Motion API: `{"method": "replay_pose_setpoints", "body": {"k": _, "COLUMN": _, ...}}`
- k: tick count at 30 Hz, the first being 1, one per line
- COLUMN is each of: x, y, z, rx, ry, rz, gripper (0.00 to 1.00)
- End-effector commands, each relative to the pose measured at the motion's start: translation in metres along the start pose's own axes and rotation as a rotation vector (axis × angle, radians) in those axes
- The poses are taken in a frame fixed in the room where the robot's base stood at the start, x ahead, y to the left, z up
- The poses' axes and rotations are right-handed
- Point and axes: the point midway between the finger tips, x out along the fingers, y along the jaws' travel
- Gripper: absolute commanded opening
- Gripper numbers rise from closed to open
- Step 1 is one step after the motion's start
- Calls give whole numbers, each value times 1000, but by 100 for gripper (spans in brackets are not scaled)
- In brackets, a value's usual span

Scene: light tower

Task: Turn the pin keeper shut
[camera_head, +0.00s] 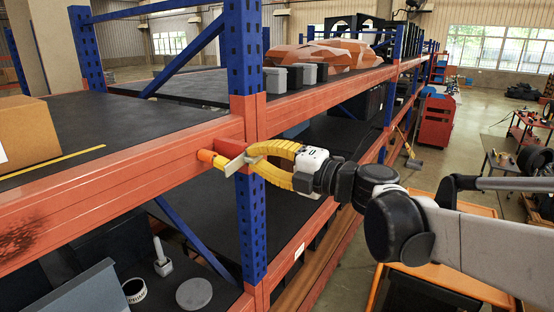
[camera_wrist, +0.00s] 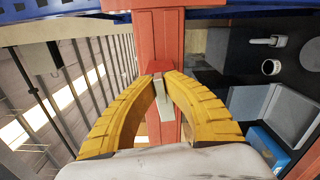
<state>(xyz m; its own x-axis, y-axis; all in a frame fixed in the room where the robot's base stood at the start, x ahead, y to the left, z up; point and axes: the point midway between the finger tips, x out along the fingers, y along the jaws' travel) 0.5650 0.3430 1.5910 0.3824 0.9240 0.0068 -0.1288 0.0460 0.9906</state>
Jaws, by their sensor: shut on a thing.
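The pin keeper (camera_head: 234,165) is a pale grey metal tab on the front of the orange shelf beam, beside the blue upright. An orange pin end (camera_head: 206,156) sticks out just left of it. My gripper (camera_head: 249,158), with yellow fingers, reaches in from the right and its tips close on the tab. In the wrist view the fingertips (camera_wrist: 161,80) meet around the pale tab (camera_wrist: 166,112), which slants down between the fingers. A red block (camera_wrist: 156,66) sits right behind the tips. The fingertips hide part of the tab.
The orange beam (camera_head: 120,195) and blue upright (camera_head: 245,60) stand close around my gripper. A cardboard box (camera_head: 25,133) sits on the left shelf. Grey bins (camera_head: 300,75) stand on the shelf behind. A white cup (camera_head: 134,290) and grey disc (camera_head: 194,293) lie on the lower shelf.

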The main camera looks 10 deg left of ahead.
Motion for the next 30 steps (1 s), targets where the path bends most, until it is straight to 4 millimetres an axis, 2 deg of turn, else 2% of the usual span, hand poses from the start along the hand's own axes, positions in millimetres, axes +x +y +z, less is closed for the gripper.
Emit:
{"method": "replay_pose_setpoints", "body": {"k": 14, "x": 0, "y": 1, "z": 0, "rx": 13, "ry": -1, "rz": 2, "gripper": 0}}
{"method": "replay_pose_setpoints", "body": {"k": 15, "x": 0, "y": 1, "z": 0, "rx": 13, "ry": -1, "rz": 2, "gripper": 18}}
{"method": "replay_pose_setpoints", "body": {"k": 17, "x": 0, "y": 1, "z": 0, "rx": 12, "ry": -1, "rz": 2, "gripper": 32}}
{"method": "replay_pose_setpoints", "body": {"k": 26, "x": -1, "y": 0, "z": 0, "rx": 11, "ry": -1, "rz": 1, "gripper": 32}}
{"method": "replay_pose_setpoints", "body": {"k": 30, "x": -14, "y": 0, "z": 1, "rx": 11, "ry": -3, "rz": 1, "gripper": 32}}
